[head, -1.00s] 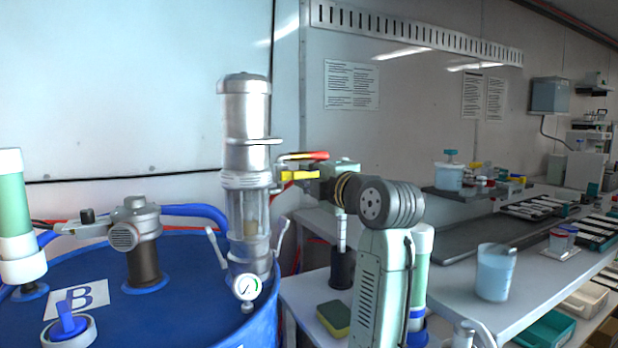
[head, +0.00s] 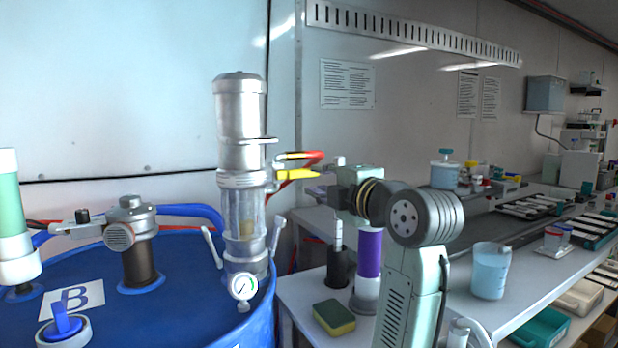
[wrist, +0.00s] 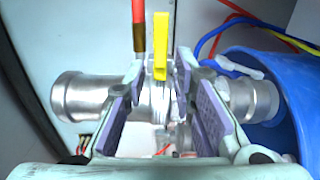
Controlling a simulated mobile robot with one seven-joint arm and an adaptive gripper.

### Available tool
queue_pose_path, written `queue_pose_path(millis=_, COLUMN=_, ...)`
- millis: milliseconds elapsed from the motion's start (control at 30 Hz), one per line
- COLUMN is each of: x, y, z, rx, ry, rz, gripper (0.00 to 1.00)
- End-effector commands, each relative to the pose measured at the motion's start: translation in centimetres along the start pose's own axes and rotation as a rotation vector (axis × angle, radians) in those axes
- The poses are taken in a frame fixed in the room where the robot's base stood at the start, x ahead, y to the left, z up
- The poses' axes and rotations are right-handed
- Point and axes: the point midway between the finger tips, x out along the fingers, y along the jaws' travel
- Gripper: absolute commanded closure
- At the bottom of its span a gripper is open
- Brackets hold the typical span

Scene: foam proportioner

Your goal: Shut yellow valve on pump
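The silver pump (head: 242,125) stands upright on the blue drum. Its yellow valve (head: 298,174) has a handle that sticks out to the right, towards my gripper. A red handle or hose (head: 312,157) with a yellowish part shows just above it. My gripper (head: 334,175) is just right of the yellow handle's end, apart from it as far as I can tell. In the wrist view the gripper (wrist: 163,92) is open, with purple pads wide apart. The yellow handle (wrist: 160,45) lines up between the fingertips, beside a red rod (wrist: 138,25).
The blue drum (head: 90,275) carries a gauge, fittings and a green cylinder (head: 10,205). Right of the pump, a bench holds a sponge (head: 334,317), a purple cylinder (head: 368,255) and a beaker (head: 490,270). Blue hoses run behind the pump.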

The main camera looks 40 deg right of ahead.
Motion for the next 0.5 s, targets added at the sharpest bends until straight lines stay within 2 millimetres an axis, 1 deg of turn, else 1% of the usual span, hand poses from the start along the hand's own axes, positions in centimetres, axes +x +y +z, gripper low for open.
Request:
queue_pose_path(millis=33, x=-1.2, y=0.0, z=0.1, rx=-0.002, ry=-0.003, rz=0.002, gripper=0.76)
queue_pose_path(millis=200, x=-3.9, y=0.0, z=0.0, rx=-0.001, ry=-0.001, rz=0.0, gripper=0.76)
queue_pose_path(millis=333, x=-4.9, y=-0.1, z=0.0, rx=0.0, ry=0.001, rz=-0.001, gripper=0.76)
queue_pose_path(millis=500, x=-5.2, y=-0.1, z=-0.1, rx=0.0, ry=0.002, rz=-0.002, gripper=0.76)
